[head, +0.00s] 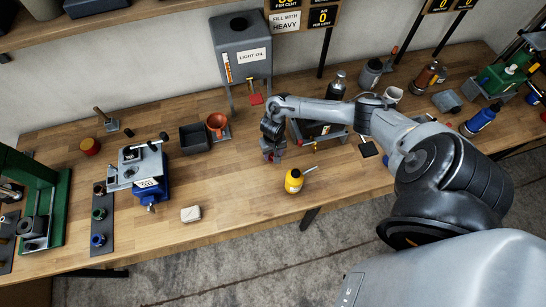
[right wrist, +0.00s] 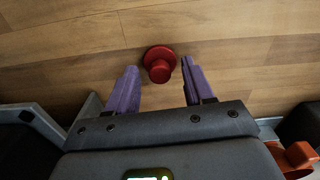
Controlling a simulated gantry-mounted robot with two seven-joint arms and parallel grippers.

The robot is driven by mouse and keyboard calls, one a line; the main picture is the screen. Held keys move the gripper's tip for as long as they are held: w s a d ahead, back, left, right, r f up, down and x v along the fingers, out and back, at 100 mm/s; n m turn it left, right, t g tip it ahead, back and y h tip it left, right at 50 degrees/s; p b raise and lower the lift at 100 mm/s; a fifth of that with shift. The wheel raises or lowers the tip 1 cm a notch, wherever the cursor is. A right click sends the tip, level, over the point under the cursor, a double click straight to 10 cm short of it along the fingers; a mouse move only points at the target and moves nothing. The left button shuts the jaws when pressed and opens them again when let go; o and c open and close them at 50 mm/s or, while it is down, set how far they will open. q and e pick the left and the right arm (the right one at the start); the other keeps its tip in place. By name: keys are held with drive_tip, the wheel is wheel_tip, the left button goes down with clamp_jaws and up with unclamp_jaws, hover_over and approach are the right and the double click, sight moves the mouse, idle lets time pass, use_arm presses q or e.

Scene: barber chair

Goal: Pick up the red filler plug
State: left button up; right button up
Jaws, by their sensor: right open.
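The red filler plug (right wrist: 160,65), a round flange with a smaller knob on it, sits on the wooden bench top in the right wrist view. My right gripper (right wrist: 159,68) is open, with its two purple fingers apart and one on each side of the plug. The plug shows in the gap near the fingertips, and I see no finger touching it. In the head view my right gripper (head: 272,156) points down low over the bench, and the plug is mostly hidden by it. My left gripper is not in view.
A grey tray (head: 318,130) is close on the right. Bench in front is clear.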

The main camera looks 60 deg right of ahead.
clamp_jaws()
drive_tip(key=shift+r, duration=0.1)
idle(0.3)
